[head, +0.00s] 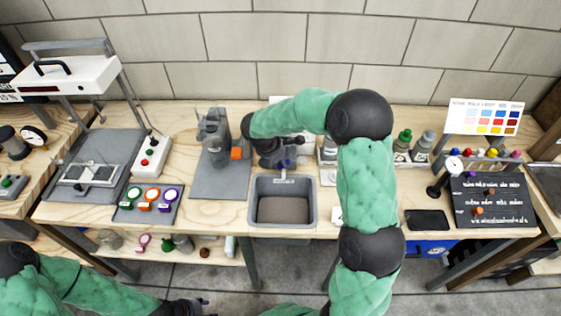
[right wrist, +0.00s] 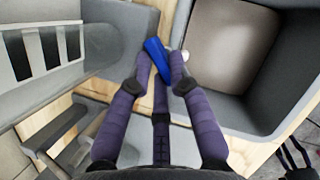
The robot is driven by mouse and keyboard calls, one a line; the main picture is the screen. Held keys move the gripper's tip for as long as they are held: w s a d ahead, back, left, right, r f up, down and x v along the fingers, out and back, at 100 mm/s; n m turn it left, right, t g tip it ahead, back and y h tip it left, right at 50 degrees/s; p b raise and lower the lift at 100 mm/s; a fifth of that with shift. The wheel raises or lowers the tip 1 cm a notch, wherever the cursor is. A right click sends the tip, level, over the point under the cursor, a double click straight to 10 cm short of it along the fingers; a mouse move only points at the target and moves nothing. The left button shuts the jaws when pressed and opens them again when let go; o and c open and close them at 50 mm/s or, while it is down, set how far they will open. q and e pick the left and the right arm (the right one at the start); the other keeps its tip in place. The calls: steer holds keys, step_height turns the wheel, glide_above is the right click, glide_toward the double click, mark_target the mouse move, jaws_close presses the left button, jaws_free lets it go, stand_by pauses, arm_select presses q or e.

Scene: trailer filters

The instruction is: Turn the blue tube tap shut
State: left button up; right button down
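The blue tap handle (right wrist: 157,58) shows in the right wrist view beside the grey sink basin (right wrist: 208,105). My right gripper (right wrist: 161,62) has its purple fingers reaching to both sides of the handle. Whether the fingertips press on it cannot be told. In the head view my right gripper (head: 284,161) is at the back edge of the sink (head: 257,218), pointing down. The tap and tube there are mostly hidden by the gripper and wrist. My left gripper (head: 187,306) is partly in view at the bottom edge, low and away from the bench; its fingers are unclear.
A grey stand with an orange part (head: 237,153) stands close left of my right gripper. Bottles (head: 403,143) stand to the right, behind my forearm. A dark tablet (head: 427,220) and a black board (head: 490,203) lie at the right. The wall is close behind.

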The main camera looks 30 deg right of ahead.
steer(key=m+p, duration=0.1)
steer(key=m+g+p, duration=0.1)
steer(key=shift+w+r+m+p, duration=0.15)
steer(key=shift+m+p, duration=0.25)
steer(key=shift+w+d+m+g+p, duration=0.15)
steer(key=shift+m+g+p, duration=0.65)
steer(key=shift+m+p, duration=0.85)
steer(key=shift+m, duration=0.45)
steer(key=c, duration=1.1)
jaws_free()
steer(key=shift+c, duration=0.2)
steer(key=shift+b, duration=0.35)
